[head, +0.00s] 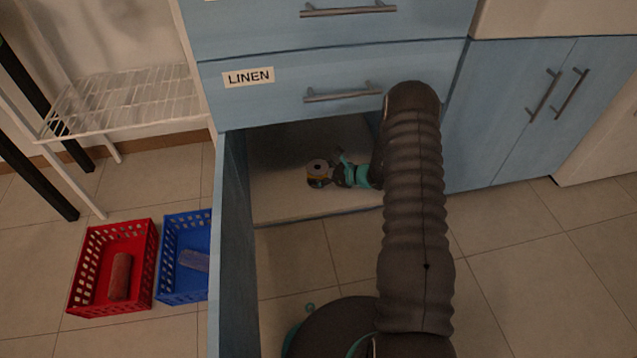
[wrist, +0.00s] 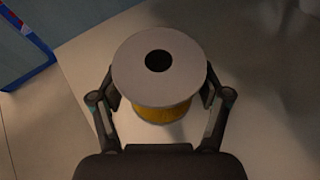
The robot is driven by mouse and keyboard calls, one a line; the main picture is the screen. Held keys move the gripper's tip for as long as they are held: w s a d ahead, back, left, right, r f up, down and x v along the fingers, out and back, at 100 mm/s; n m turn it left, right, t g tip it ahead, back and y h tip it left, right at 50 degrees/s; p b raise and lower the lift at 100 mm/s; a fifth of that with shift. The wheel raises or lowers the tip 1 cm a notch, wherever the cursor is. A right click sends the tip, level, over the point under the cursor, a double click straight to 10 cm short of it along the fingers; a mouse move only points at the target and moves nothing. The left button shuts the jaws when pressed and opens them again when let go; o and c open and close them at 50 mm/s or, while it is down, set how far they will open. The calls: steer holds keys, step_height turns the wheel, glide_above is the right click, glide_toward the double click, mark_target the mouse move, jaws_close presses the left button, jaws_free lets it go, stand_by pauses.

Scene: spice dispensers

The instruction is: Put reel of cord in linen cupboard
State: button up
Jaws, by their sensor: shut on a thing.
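The reel of cord (head: 317,168) has a pale round flange with a dark centre hole and yellow cord below it. It also shows upright in the middle of the wrist view (wrist: 157,72). My gripper (head: 333,176) is shut on the reel, with one finger on each side of it. In the wrist view my gripper (wrist: 158,92) has its fingers at the reel's left and right. The linen cupboard (head: 285,207) is the blue unit compartment under the LINEN label (head: 248,77), with its door (head: 233,230) open. The reel is inside the opening, at or just above the pale floor; I cannot tell if it touches.
A red basket (head: 80,285) and a blue basket (head: 166,262) stand on the tiled floor left of the open door. A white wire rack (head: 125,103) is at the back left. A closed blue cupboard (head: 520,130) is to the right.

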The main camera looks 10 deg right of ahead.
steer(key=shift+f, duration=2.05)
steer(key=shift+b, duration=0.3)
steer(key=shift+f, duration=0.15)
steer(key=o, duration=1.2)
steer(key=shift+r, duration=0.25)
steer(key=p+v, duration=0.1)
steer(key=v, duration=1.1)
